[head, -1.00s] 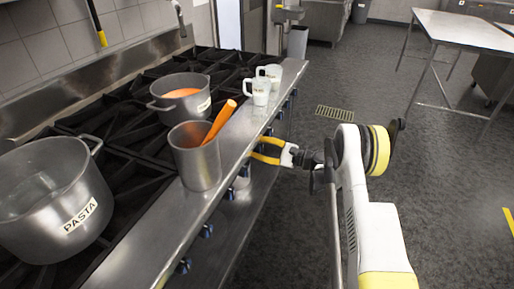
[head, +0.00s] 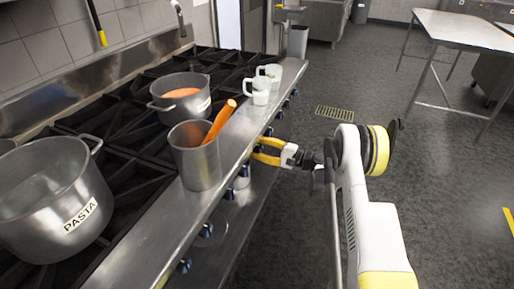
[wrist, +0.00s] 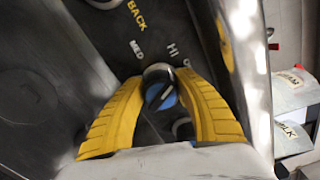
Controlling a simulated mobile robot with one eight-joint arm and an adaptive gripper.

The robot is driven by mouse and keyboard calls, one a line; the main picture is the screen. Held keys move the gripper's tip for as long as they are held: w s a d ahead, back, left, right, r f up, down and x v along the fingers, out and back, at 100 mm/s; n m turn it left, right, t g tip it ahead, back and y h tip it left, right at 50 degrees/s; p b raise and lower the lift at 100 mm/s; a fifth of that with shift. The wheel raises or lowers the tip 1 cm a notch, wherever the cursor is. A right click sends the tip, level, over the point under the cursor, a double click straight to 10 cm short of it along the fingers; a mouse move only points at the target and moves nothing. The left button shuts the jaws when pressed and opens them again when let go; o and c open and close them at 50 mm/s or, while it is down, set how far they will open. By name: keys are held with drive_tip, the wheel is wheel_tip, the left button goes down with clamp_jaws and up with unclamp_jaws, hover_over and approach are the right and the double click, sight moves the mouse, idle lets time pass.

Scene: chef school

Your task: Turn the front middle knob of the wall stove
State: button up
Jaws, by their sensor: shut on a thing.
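The wall stove has a steel front edge (head: 160,232) with a row of dark blue knobs below it, such as one knob (head: 245,170) just nearer than my gripper. My gripper (head: 257,149) reaches the stove front from the right, its yellow fingers against the panel. In the wrist view, my gripper's fingers (wrist: 160,100) are shut on a knob (wrist: 160,88) with a silver collar and a blue-black face. The words MED and HI are printed beside it. In the head view, the fingers hide this knob. I cannot tell from the labels whether it is the front middle one.
A pasta pot (head: 60,205), a second pot (head: 182,98), a steel canister (head: 195,158) with an orange handle, and two white mugs (head: 262,90) stand on the stove. Another knob (wrist: 102,3) is near the BACK label. The floor (head: 300,220) beside the stove is clear.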

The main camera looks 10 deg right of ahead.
drive_tip(key=n, duration=0.6)
drive_tip(key=shift+f+n, duration=0.15)
drive_tip(key=shift+n, duration=0.15)
drive_tip(key=n, duration=0.6)
drive_tip(key=shift+w+f, duration=0.1)
drive_tip(key=n, duration=0.6)
drive_tip(key=shift+w+d+n, duration=0.1)
drive_tip(key=shift+w+n, duration=0.05)
drive_tip(key=shift+n, duration=0.15)
drive_tip(key=n, duration=0.7)
drive_tip(key=shift+w+d, duration=0.1)
drive_tip(key=o, duration=1.2)
drive_tip(key=shift+f, duration=0.1)
